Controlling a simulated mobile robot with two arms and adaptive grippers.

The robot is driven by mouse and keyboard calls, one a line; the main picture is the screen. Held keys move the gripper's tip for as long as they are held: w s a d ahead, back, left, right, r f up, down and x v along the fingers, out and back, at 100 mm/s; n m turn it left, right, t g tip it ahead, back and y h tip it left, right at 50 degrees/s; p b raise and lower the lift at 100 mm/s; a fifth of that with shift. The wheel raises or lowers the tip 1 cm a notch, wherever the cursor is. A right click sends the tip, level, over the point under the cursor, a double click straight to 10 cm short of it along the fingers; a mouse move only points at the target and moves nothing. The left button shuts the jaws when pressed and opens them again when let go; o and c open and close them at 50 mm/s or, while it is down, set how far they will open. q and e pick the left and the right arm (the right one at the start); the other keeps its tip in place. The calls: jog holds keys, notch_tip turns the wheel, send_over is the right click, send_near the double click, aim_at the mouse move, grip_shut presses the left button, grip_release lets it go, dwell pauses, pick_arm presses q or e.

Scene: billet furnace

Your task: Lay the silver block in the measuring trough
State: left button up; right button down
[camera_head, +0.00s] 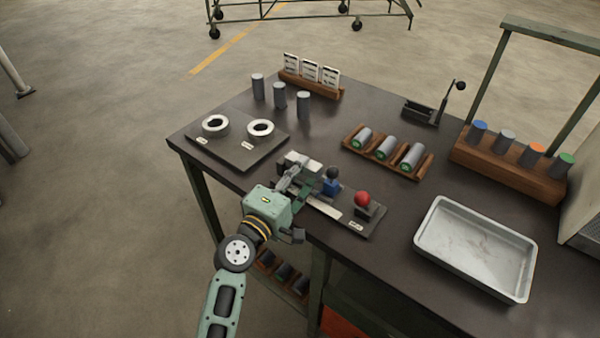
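The measuring trough (325,207) appears to be the long dark fixture near the table's front edge, with a pale strip, a blue block with a dark knob (332,181) and a red ball knob (363,199). A pale silver block-like piece (298,160) shows at its far left end. My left gripper (300,184) is low over the left part of the fixture, just in front of that piece. Its fingers overlap the fixture, so I cannot tell whether they hold anything. My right gripper is out of view.
Three grey cylinders (280,95) stand at the back left, near a plate with two white rings (237,141). A wooden rack (388,153) holds lying cylinders. A metal tray (477,245) sits at the right. Another wooden rack (508,164) holds several coloured-top cylinders.

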pick_arm(q)
jog(key=v, duration=1.2)
